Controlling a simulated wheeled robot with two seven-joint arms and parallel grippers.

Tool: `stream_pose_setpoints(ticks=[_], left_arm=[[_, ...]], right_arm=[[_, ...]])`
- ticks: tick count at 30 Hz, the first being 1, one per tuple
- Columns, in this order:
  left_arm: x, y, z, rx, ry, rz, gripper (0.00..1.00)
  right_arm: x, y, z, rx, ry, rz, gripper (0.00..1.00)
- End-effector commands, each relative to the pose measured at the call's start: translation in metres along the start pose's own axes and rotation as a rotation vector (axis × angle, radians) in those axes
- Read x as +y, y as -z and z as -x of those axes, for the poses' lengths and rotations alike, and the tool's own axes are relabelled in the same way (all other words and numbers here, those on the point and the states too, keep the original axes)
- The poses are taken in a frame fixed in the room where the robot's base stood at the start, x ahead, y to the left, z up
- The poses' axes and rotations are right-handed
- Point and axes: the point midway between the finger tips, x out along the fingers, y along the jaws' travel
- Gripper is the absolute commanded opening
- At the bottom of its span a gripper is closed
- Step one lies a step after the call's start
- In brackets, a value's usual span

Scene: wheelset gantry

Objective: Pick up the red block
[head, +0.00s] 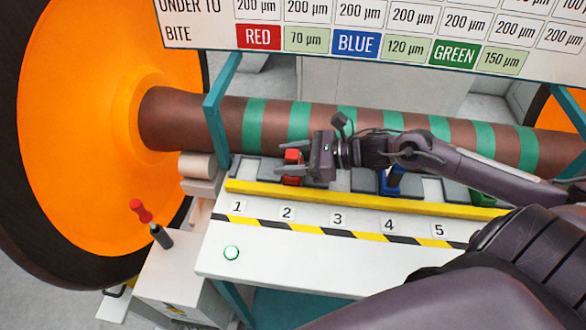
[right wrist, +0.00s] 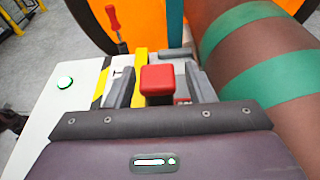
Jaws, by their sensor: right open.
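The red block (head: 292,157) sits in the row behind the yellow bar, near number 2, in the head view. In the right wrist view the red block (right wrist: 158,80) stands between the two fingers, with its top face toward the camera. My right gripper (head: 305,162) is open around the red block, with a gap visible beside each finger in the right wrist view (right wrist: 160,88). Whether either finger touches it in the head view is unclear. My left gripper does not show.
A blue block (head: 390,181) stands farther right, partly behind my arm. The brown axle (head: 270,122) with green bands runs just behind the row. A yellow bar (head: 350,200) lies in front. A red-handled lever (head: 150,222) stands at the left. The white panel front is clear.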

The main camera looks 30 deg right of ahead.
Motion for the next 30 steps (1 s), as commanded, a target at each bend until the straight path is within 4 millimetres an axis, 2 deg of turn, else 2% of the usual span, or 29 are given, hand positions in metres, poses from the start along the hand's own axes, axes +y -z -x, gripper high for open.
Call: stream_pose_setpoints(ticks=[6,14,25,30], left_arm=[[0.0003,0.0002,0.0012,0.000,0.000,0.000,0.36],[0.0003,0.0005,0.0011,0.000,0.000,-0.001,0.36],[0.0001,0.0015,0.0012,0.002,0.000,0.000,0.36],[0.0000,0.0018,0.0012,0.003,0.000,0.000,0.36]], right_arm=[[0.0006,-0.0016,-0.0115,-0.001,-0.003,0.001,0.49],[0.0010,-0.0008,-0.0120,0.000,-0.003,0.002,0.48],[0.0010,-0.0010,-0.0118,0.000,-0.004,0.002,0.00],[0.0010,-0.0010,-0.0118,0.000,-0.004,0.002,0.00]])
